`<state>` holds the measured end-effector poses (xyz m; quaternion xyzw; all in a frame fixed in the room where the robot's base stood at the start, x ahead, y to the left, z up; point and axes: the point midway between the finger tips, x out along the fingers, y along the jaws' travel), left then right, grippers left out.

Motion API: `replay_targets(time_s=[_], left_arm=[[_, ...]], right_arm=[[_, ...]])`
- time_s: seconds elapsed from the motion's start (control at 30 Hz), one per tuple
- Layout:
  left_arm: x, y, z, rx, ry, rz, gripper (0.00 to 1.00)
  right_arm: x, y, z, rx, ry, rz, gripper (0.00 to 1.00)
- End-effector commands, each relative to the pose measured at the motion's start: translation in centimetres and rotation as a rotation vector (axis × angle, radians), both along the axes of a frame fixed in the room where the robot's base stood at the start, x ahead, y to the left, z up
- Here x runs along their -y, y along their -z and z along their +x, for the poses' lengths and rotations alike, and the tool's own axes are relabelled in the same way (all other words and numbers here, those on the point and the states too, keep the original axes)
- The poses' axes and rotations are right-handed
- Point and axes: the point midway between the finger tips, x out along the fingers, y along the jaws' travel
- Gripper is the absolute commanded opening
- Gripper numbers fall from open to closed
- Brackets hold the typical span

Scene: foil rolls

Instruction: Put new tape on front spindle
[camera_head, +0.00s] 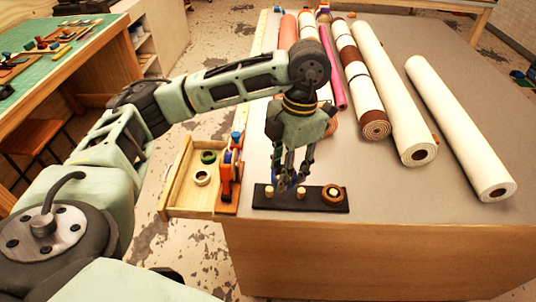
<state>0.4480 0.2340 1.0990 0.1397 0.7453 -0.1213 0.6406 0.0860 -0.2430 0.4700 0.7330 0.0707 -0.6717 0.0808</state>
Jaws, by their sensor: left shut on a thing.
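A black spindle board (285,204) lies on the near left part of the big table. It bears two pale bare pegs, a left one (269,191) and a middle one (301,192). A brown tape roll (333,194) sits around the right peg. My left gripper (289,182) points down just above and behind the board, near the left and middle pegs. It is shut on a small blue thing, seemingly a tape roll (281,184), mostly hidden by the fingers. My right gripper is not in view.
An open wooden drawer (178,182) at the table's left holds a green roll (208,157) and a cream roll (202,178). An orange and blue dispenser (228,172) stands beside it. Long rolls, including a white one (455,125), lie behind and right. The table's front right is clear.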

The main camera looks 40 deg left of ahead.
Motion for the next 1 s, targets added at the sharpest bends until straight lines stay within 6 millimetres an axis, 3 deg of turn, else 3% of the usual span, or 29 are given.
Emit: replay_targets(time_s=[0.3,0.6,0.8,1.0], left_arm=[[-2.0,0.3,0.4,-0.006,-0.858,0.001,0.13],[-4.0,0.6,0.7,0.001,-1.609,0.004,0.13],[-4.8,0.7,0.8,0.001,-1.940,0.002,0.13],[-5.1,0.9,0.9,0.003,-2.065,0.002,0.13]], right_arm=[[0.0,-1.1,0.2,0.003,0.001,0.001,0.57],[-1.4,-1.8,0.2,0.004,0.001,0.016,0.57],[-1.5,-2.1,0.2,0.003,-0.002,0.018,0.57],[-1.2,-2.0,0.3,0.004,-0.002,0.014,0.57]])
